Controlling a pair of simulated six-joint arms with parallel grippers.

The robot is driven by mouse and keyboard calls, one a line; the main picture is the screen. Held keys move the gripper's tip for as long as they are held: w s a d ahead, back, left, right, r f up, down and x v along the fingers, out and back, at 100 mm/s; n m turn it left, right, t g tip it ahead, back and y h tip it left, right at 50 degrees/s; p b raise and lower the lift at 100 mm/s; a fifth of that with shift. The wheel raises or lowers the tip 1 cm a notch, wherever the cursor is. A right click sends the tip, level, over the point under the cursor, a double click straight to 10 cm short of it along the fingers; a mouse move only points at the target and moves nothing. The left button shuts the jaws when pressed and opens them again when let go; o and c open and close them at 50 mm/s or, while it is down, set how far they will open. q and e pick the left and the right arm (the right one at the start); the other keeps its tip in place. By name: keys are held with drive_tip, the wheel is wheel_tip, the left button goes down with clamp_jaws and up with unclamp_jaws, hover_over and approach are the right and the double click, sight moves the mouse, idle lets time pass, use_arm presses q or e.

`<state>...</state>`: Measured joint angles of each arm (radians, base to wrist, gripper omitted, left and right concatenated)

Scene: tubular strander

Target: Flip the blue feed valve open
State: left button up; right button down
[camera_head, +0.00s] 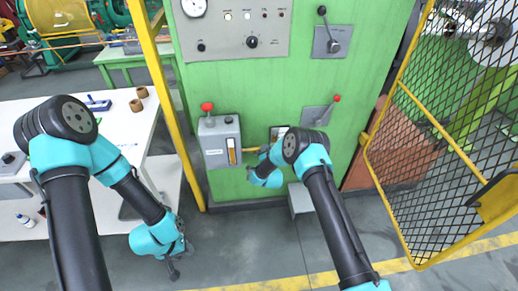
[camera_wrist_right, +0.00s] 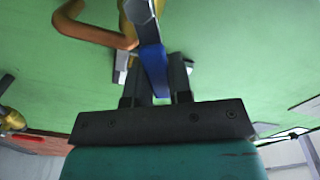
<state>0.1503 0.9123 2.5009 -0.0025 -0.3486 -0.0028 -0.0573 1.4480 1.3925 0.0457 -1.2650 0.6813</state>
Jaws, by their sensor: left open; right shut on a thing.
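The blue feed valve handle (camera_wrist_right: 154,68) shows in the right wrist view as a blue lever running down from a grey and brass valve body (camera_wrist_right: 140,14). My right gripper (camera_wrist_right: 160,78) is shut on this lever, one finger on each side. In the head view my right arm reaches to the green cabinet front, and its forearm and wrist (camera_head: 265,175) hide the valve and the fingertips. My left gripper (camera_head: 173,270) hangs low above the floor, open and empty, well away from the cabinet.
An orange pipe (camera_wrist_right: 90,30) bends beside the valve. On the green cabinet (camera_head: 280,85) are a grey box with a red knob (camera_head: 207,107) and two levers. A mesh guard (camera_head: 440,140) stands at the right. A white table (camera_head: 125,130) and a yellow post (camera_head: 165,100) stand left.

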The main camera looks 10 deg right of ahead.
drive_tip(key=shift+d+f+m, duration=0.15)
drive_tip(key=shift+f+m, duration=0.35)
drive_tip(key=shift+m, duration=0.55)
drive_tip(key=shift+d+f+m, duration=0.15)
drive_tip(key=shift+f+m, duration=0.4)
drive_tip(key=shift+m, duration=0.45)
drive_tip(key=shift+d+f+m, duration=0.15)
drive_tip(key=shift+f+m, duration=0.35)
drive_tip(key=shift+m, duration=0.55)
drive_tip(key=c, duration=1)
unclamp_jaws()
drive_tip(key=shift+s, duration=0.1)
drive_tip(key=s, duration=1.7)
drive_tip(key=shift+s+d, duration=0.1)
drive_tip(key=shift+s, duration=0.05)
